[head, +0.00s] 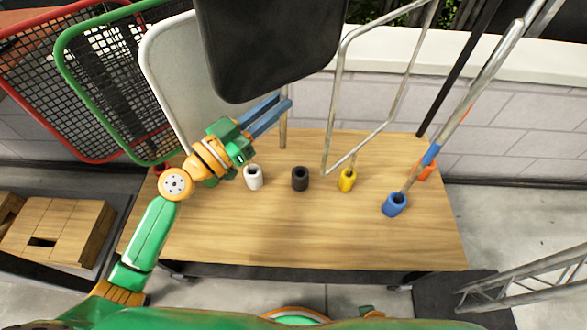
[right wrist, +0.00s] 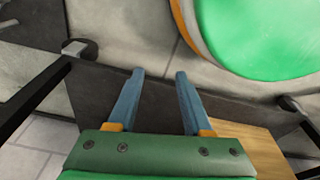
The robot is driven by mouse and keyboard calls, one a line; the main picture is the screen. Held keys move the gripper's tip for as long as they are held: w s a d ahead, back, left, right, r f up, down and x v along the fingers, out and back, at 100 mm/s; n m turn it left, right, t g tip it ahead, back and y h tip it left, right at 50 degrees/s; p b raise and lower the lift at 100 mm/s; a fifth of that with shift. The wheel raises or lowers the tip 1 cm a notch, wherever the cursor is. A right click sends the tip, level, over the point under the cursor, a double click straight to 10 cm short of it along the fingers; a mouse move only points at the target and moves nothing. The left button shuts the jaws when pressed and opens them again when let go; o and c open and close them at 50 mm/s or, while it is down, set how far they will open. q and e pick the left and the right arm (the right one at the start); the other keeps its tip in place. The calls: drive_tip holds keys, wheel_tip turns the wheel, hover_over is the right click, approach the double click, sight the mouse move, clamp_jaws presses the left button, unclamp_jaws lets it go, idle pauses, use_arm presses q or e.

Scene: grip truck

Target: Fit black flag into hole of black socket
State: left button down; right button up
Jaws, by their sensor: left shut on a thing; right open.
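The black flag (head: 270,50) is a dark panel at the top middle of the head view. A short grey pole (head: 283,128) hangs below it, and my left gripper (head: 285,101) is shut on this pole. The pole's lower end appears apart from the black socket, up and left of it in the picture. The black socket (head: 300,178) stands upright on the wooden table with its hole facing up and empty. My right gripper (right wrist: 157,74) is open and empty in the right wrist view, over the floor and the table's edge.
The table (head: 300,235) also bears a white socket (head: 253,177), a yellow socket (head: 347,180), a blue socket (head: 395,204) and an orange one (head: 426,170). Red, green and white flags stand at the left, frames and poles at the right. The table's front is clear.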

wheel_tip(320, 180, down, 8)
drive_tip(key=w+b, duration=0.1)
drive_tip(key=b, duration=0.5)
use_arm(q)
drive_tip(key=w+d+f+b, duration=0.1)
drive_tip(key=d+f+b, duration=0.2)
drive_tip(key=f, duration=0.7)
drive_tip(key=shift+w+d+h, duration=0.15)
drive_tip(key=shift+d+h, duration=0.15)
drive_tip(key=shift+d, duration=0.05)
use_arm(e)
drive_tip(key=w+a+r+t, duration=0.1)
drive_tip(key=w+r, duration=0.4)
drive_tip(key=r, duration=0.2)
drive_tip(key=shift+w+a, duration=0.15)
drive_tip(key=shift+a, duration=0.1)
drive_tip(key=shift+r, duration=0.1)
use_arm(q)
drive_tip(key=shift+f, duration=0.15)
wheel_tip(320, 180, down, 3)
drive_tip(key=shift+f+n+t+y+b, duration=0.1)
drive_tip(key=shift+n+t+y+b, duration=0.35)
drive_tip(key=shift+t+b, duration=0.4)
use_arm(e)
drive_tip(key=r, duration=0.3)
drive_tip(key=shift+w+a+r, duration=0.1)
drive_tip(key=shift+w+r, duration=0.05)
drive_tip(key=shift+w, duration=0.05)
drive_tip(key=shift+r, duration=0.15)
